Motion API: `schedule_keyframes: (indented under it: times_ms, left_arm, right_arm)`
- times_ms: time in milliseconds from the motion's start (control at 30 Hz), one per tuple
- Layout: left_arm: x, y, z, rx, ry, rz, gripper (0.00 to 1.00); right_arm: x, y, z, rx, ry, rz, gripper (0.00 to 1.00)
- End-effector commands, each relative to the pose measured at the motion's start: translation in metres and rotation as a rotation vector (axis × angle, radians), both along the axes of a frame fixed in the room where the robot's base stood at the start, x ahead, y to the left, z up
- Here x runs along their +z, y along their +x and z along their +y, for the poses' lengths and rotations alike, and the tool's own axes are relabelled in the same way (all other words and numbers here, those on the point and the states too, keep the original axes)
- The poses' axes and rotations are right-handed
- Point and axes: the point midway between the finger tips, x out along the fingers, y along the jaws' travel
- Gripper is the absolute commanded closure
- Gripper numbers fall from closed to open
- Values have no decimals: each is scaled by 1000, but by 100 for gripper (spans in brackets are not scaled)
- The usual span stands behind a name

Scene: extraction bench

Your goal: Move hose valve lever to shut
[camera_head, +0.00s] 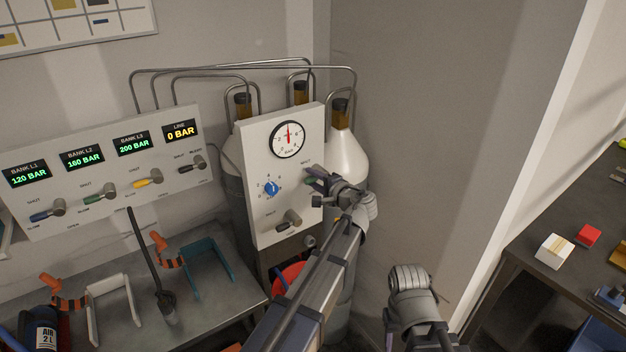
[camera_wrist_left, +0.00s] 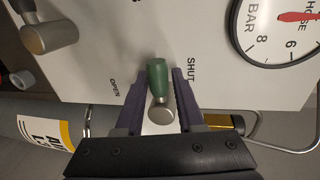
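The lever with the green handle (camera_wrist_left: 157,78) stands on the white panel (camera_head: 262,148), below and right of the hose gauge (camera_head: 287,138). In the left wrist view its handle points up the picture from a round metal hub (camera_wrist_left: 161,112), between the OPEN label at left and the SHUT label at right. My left gripper (camera_head: 316,187) is at this lever; in the left wrist view its two dark fingers (camera_wrist_left: 160,84) straddle the handle, with narrow gaps visible. In the head view my gripper partly covers the lever.
A blue knob (camera_head: 271,188) and a grey lever (camera_head: 289,220) are on the same panel, left of and below my gripper. Gas cylinders (camera_head: 346,158) stand behind it. A bank panel (camera_head: 110,185) with several levers is at left. A side table (camera_head: 520,262) is at right.

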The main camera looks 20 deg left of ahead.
Motion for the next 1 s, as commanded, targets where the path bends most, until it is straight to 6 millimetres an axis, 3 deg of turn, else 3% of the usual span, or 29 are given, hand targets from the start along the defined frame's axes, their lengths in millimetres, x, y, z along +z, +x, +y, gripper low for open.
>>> schedule_keyframes:
  times_ms: [33, 200, 500, 1000]
  left_arm:
    - [0, 0, 0, 0, -1, 0, 56]
    - [0, 0, 0, 0, -3, 0, 38]
    - [1, -3, -3, 0, -4, -1, 38]
    - [14, -44, -56, -2, -4, 0, 38]
  right_arm:
    - [0, 0, 0, 0, 0, 0, 50]
    - [0, 0, 0, 0, 0, 0, 50]
    - [1, 0, 0, 0, 0, 0, 50]
    - [15, 0, 0, -3, 1, 0, 50]
